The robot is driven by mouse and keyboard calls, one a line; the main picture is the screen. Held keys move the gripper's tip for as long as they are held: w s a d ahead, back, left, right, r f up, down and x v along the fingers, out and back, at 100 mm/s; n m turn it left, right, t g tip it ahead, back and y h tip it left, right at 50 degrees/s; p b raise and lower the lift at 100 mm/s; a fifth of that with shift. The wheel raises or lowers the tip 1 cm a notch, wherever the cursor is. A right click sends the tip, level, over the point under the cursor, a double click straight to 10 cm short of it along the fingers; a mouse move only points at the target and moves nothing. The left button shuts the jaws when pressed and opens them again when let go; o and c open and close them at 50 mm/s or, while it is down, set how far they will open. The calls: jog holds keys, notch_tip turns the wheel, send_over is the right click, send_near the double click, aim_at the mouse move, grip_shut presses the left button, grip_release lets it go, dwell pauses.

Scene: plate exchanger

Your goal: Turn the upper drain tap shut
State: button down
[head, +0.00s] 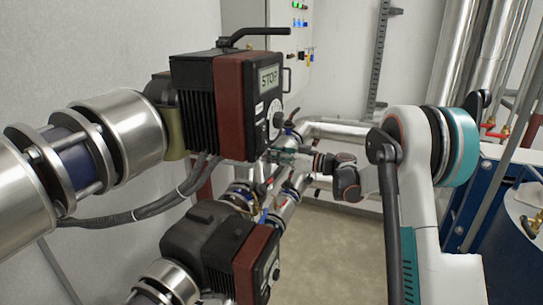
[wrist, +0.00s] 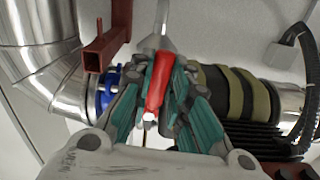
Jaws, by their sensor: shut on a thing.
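A red tap handle (wrist: 158,80) stands in the middle of the wrist view, in front of a pipe. My gripper (wrist: 156,98) has its teal fingers on both sides of this handle and is shut on it. A pale tip of the handle shows below, between the fingers. The valve body behind the handle is mostly hidden by the fingers. In the head view my gripper (head: 284,153) reaches in behind the upper pump unit, among the pipes. The handle is too small and covered to make out there.
A dark pump unit (head: 215,100) with a STOP display hangs close by on the left, with a second unit (head: 225,245) below. Silver pipes and a blue ring (wrist: 104,92) crowd the gripper. A red-brown bracket (wrist: 104,50) is nearby. The floor (head: 330,245) is clear.

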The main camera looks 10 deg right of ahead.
jog(key=s+a+r+m+b, duration=0.2)
jog(key=r+m, duration=0.4)
jog(key=m, duration=1.1)
jog(key=shift+s+a, duration=0.6)
jog(key=shift+s, duration=0.65)
jog(key=shift+r, duration=0.1)
jog(key=c, duration=1.5)
grip_release()
jog(key=v, duration=1.2)
